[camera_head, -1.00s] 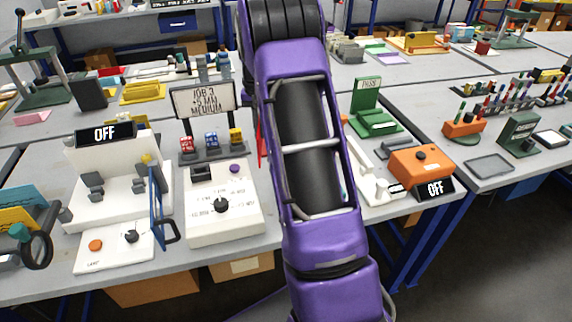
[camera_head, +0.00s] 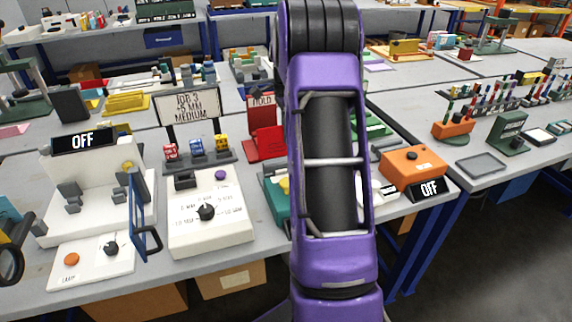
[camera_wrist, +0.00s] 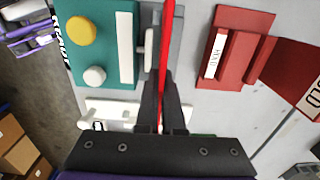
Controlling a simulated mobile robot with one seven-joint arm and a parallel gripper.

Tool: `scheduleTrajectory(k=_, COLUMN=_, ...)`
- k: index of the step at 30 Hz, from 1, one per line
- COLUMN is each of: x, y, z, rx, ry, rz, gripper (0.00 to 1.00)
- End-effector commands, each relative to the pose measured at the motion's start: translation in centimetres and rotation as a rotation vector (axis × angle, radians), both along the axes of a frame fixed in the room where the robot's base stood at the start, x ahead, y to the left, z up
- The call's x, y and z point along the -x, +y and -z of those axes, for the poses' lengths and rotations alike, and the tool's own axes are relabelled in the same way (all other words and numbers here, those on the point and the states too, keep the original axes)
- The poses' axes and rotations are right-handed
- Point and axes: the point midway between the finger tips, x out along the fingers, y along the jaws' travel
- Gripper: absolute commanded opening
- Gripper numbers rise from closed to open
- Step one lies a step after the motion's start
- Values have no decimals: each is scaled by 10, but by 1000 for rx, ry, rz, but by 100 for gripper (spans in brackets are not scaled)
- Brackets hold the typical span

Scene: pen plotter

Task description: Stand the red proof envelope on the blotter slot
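In the wrist view a thin red sheet, likely the proof envelope (camera_wrist: 167,40), shows edge-on as a narrow upright strip between the two dark fingers of my gripper (camera_wrist: 163,100). The fingers look shut on it. It stands over a grey block (camera_wrist: 176,50) beside a teal unit (camera_wrist: 103,70); I cannot tell whether it touches the block, or whether that block is the blotter slot. In the head view my arm hides the gripper and the envelope.
A red HOLD stand (camera_head: 263,135) is right of the envelope in the wrist view (camera_wrist: 232,50). The teal unit has yellow and white knobs. A white control box (camera_head: 209,215) and an orange box (camera_head: 413,167) stand on the same table.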

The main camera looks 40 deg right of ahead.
Motion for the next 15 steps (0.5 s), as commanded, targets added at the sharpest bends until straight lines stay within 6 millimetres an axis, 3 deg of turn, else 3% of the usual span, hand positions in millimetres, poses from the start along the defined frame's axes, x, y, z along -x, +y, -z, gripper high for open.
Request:
scheduleTrajectory(k=3, x=1, y=0, z=23, rx=-1, ry=3, rz=-1, gripper=0)
scheduleTrajectory(k=8, x=0, y=0, z=37, rx=-2, ry=2, rz=-3, gripper=0)
scheduleTrajectory(k=15, x=1, y=0, z=75, rx=-2, ry=3, rz=-3, gripper=0)
